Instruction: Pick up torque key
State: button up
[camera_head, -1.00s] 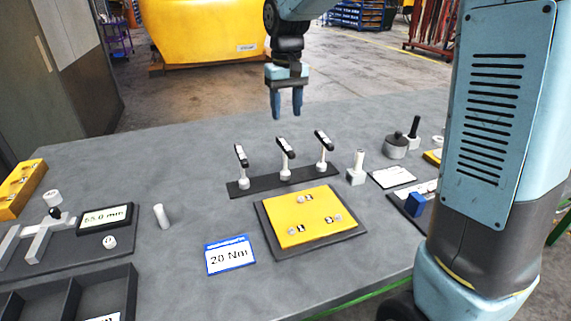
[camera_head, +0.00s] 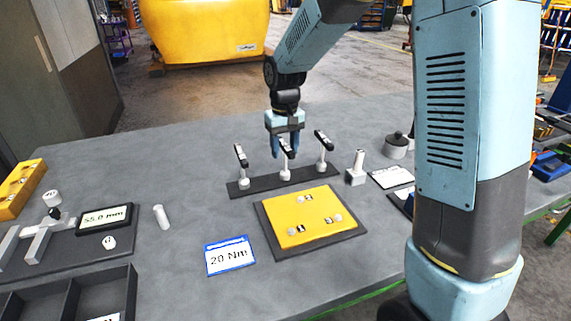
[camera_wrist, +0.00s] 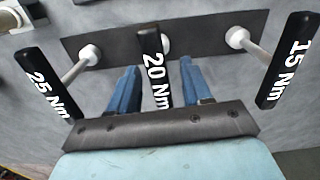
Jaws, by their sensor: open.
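Three torque keys with black handles and pale round heads stand in a dark rack (camera_head: 265,184). In the wrist view their handles read 25 Nm (camera_wrist: 45,82), 20 Nm (camera_wrist: 154,55) and 15 Nm (camera_wrist: 288,60). A blue-edged card (camera_head: 230,257) on the table also reads 20 Nm. My gripper (camera_head: 285,155) is open at the middle key (camera_head: 286,168). In the wrist view its two blue fingers (camera_wrist: 159,68) straddle the 20 Nm handle, one on each side, with visible gaps. The gripper partly hides that key in the head view.
The outer keys (camera_head: 241,157) and (camera_head: 323,141) stand close on either side. A yellow plate (camera_head: 312,215) on a dark base lies in front of the rack. A grey post on a block (camera_head: 357,168) stands right of it. The table behind the rack is clear.

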jog(key=shift+f, duration=0.85)
grip_shut()
